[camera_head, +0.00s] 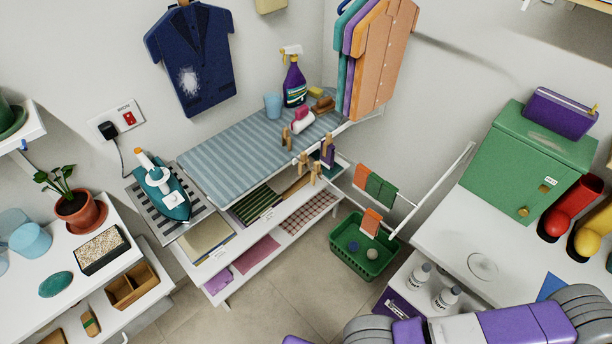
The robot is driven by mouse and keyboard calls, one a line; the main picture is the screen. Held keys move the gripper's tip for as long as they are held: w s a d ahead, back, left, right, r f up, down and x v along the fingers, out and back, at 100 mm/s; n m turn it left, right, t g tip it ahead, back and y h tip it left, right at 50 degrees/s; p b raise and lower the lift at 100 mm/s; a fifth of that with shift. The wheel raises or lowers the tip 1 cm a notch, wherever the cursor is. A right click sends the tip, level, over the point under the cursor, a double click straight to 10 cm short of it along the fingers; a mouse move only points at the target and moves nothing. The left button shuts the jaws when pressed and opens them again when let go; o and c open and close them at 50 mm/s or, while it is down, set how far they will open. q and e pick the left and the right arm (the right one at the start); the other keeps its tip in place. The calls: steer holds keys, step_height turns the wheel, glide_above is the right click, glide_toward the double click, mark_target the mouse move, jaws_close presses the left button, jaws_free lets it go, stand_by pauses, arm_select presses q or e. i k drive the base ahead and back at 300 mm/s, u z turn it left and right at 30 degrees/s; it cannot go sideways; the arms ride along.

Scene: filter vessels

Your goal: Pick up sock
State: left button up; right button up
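I cannot tell for sure which thing is the sock. Small cloths hang on the white rack: an orange one (361,177), a green one (381,191) and a lower orange one (371,222) above the green basket (362,275). Rounded bundles, one dark blue (353,247) and one grey (373,255), lie in or at the basket; they are too small to identify. Purple and grey links of my arm cross the bottom right. Neither of my grippers is in view.
An ironing surface (240,155) with a teal iron (162,188) at its left end stands in the middle. White bottles (446,299) stand right of the basket. A green cabinet (527,160) sits on the right table. Tiled floor (270,305) is open at the front.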

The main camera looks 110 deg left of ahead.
mark_target(361, 173)
steer(key=z, duration=5.65)
steer(key=k, duration=1.2)
steer(key=z, duration=1.3)
steer(key=i, duration=0.2)
steer(key=z, duration=0.05)
